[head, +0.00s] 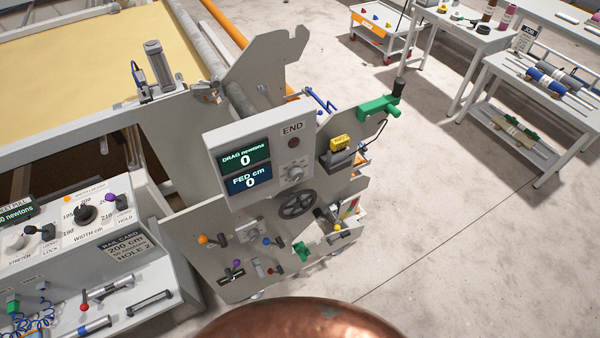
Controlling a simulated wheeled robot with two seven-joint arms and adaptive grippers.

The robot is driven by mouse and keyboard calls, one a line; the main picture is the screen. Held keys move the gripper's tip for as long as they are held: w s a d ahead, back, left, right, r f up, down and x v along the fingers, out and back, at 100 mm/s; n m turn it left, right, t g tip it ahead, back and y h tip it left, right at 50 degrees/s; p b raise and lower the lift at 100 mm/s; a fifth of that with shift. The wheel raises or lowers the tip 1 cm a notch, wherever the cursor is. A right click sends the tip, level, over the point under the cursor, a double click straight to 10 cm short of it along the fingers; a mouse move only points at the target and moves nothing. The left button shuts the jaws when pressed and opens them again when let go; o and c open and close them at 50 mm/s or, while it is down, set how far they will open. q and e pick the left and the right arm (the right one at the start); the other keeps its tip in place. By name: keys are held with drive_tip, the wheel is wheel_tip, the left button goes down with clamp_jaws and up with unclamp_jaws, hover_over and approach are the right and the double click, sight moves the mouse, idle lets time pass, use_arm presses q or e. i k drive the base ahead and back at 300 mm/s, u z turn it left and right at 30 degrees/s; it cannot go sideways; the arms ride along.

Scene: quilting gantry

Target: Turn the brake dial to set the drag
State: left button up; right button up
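A grey control box (224,140) stands on the end plate of the gantry in the middle of the head view. Its green screen (245,154) reads DRAG newtons 0. The blue screen (249,181) below reads FED cm 0. A pale round dial (292,174) with marks around it sits on the box's lower right, under a dark red END lamp (293,143). It looks like the brake dial; its exact setting is too small to read. Neither of my grippers is in view, and nothing touches the dial.
A black handwheel (297,204) and several coloured-knob levers sit below the box. A green crank handle (379,107) and a yellow-topped device (340,142) stick out at the right. Another control panel (61,219) is at the left. Open floor (440,240) lies to the right.

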sight(295, 174)
drive_tip(key=u, duration=1.1)
drive_tip(key=k, duration=1)
drive_tip(key=z, duration=1.25)
